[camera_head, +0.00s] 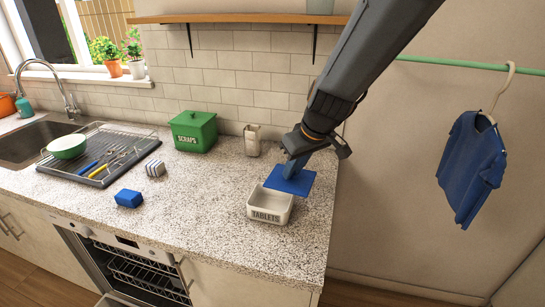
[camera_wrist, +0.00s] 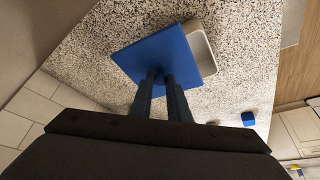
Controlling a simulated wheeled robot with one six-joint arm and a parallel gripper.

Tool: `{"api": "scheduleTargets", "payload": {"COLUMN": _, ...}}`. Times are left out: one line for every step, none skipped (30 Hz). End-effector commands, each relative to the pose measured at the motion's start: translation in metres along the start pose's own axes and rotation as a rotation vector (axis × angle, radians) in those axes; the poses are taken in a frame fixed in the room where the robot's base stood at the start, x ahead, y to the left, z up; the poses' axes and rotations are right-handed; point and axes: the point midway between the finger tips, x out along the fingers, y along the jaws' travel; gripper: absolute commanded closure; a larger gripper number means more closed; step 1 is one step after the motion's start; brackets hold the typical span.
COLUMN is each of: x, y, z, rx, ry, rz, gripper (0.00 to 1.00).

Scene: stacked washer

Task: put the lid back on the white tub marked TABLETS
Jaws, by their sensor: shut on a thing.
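The white tub marked TABLETS (camera_head: 268,215) stands open-topped on the speckled counter near its right end. My gripper (camera_head: 297,166) is shut on the blue square lid (camera_head: 291,181) and holds it above the back right part of the tub. The lid looks roughly level and turned relative to the tub. In the wrist view my fingers (camera_wrist: 162,80) meet at the middle of the lid (camera_wrist: 190,68), and part of the tub's rim (camera_wrist: 202,48) shows past one side of it. The lid hides the rest of the tub there.
A green SCRAPS bin (camera_head: 194,132) and a beige container (camera_head: 252,140) stand at the back by the tiles. A blue block (camera_head: 129,198), a striped block (camera_head: 155,168) and a dish rack (camera_head: 103,160) lie to the left. The counter (camera_head: 200,215) left of the tub is clear.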

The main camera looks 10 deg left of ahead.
Motion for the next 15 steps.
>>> {"api": "scheduleTargets", "payload": {"x": -0.006, "y": -0.018, "z": -0.011, "rx": -0.03, "ry": 0.001, "rz": -0.011, "gripper": 1.0}}
{"api": "scheduleTargets", "payload": {"x": -0.008, "y": -0.025, "z": -0.014, "rx": -0.043, "ry": 0.001, "rz": -0.015, "gripper": 1.0}}
{"api": "scheduleTargets", "payload": {"x": -0.01, "y": -0.034, "z": -0.018, "rx": -0.057, "ry": -0.001, "rz": -0.022, "gripper": 1.0}}
{"api": "scheduleTargets", "payload": {"x": -0.011, "y": -0.039, "z": -0.021, "rx": -0.064, "ry": -0.002, "rz": -0.025, "gripper": 1.0}}
{"api": "scheduleTargets", "payload": {"x": -0.012, "y": -0.044, "z": -0.022, "rx": -0.072, "ry": -0.002, "rz": -0.028, "gripper": 1.0}}
{"api": "scheduleTargets", "payload": {"x": -0.013, "y": -0.049, "z": -0.025, "rx": -0.08, "ry": -0.003, "rz": -0.031, "gripper": 1.0}}
{"api": "scheduleTargets", "payload": {"x": -0.013, "y": -0.051, "z": -0.025, "rx": -0.085, "ry": -0.004, "rz": -0.033, "gripper": 1.0}}
{"api": "scheduleTargets", "payload": {"x": -0.013, "y": -0.053, "z": -0.026, "rx": -0.088, "ry": -0.004, "rz": -0.034, "gripper": 1.0}}
{"api": "scheduleTargets", "payload": {"x": -0.013, "y": -0.054, "z": -0.027, "rx": -0.09, "ry": -0.004, "rz": -0.035, "gripper": 1.0}}
{"api": "scheduleTargets", "payload": {"x": -0.012, "y": -0.055, "z": -0.027, "rx": -0.091, "ry": -0.004, "rz": -0.035, "gripper": 1.0}}
{"api": "scheduleTargets", "payload": {"x": -0.012, "y": -0.055, "z": -0.027, "rx": -0.091, "ry": -0.004, "rz": -0.035, "gripper": 1.0}}
{"api": "scheduleTargets", "payload": {"x": -0.011, "y": -0.055, "z": -0.026, "rx": -0.091, "ry": -0.004, "rz": -0.035, "gripper": 1.0}}
{"api": "scheduleTargets", "payload": {"x": -0.009, "y": -0.055, "z": -0.026, "rx": -0.091, "ry": -0.004, "rz": -0.035, "gripper": 1.0}}
{"api": "scheduleTargets", "payload": {"x": -0.008, "y": -0.054, "z": -0.025, "rx": -0.09, "ry": -0.005, "rz": -0.035, "gripper": 1.0}}
{"api": "scheduleTargets", "payload": {"x": -0.006, "y": -0.054, "z": -0.024, "rx": -0.09, "ry": -0.005, "rz": -0.035, "gripper": 1.0}}
